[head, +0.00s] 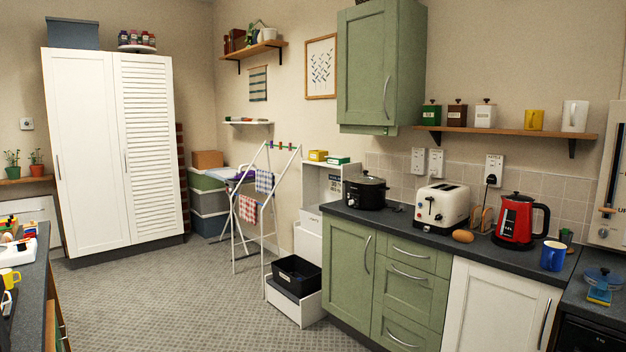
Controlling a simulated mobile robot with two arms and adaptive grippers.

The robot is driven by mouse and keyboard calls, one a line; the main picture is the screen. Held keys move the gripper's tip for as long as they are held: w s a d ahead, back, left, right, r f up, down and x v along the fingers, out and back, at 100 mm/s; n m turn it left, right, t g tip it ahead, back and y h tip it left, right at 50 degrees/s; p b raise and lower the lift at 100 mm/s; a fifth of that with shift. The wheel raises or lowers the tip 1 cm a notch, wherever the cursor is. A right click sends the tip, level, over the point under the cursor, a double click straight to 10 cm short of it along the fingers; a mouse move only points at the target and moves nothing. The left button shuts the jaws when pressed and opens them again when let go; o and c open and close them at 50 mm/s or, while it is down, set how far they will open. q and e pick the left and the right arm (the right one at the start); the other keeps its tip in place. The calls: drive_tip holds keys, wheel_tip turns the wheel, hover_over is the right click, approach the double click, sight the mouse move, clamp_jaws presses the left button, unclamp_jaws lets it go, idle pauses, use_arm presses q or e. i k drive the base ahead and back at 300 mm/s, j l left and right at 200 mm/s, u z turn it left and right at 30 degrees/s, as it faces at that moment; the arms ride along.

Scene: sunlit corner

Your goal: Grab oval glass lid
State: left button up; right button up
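A black slow cooker (365,194) stands on the dark counter at the left end, near the corner. A dark oval lid (367,180) with a knob on top sits on it; the lid looks glassy, but it is too small to tell for sure. Neither of my grippers is in view, and nothing touches the cooker or lid.
A cream toaster (441,207), red kettle (518,221) and blue mug (552,256) stand right of the cooker. A green wall cupboard (380,66) hangs above. A drying rack (262,205) and black bin (297,274) stand left. The carpet (185,300) is open.

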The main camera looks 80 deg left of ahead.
sight(363, 178)
drive_tip(key=u, duration=2.25)
drive_tip(key=i+l, duration=0.1)
drive_tip(key=i, duration=0.55)
drive_tip(key=i+u, duration=0.1)
drive_tip(key=i, duration=0.5)
drive_tip(key=i+l, duration=0.2)
drive_tip(key=i, duration=0.45)
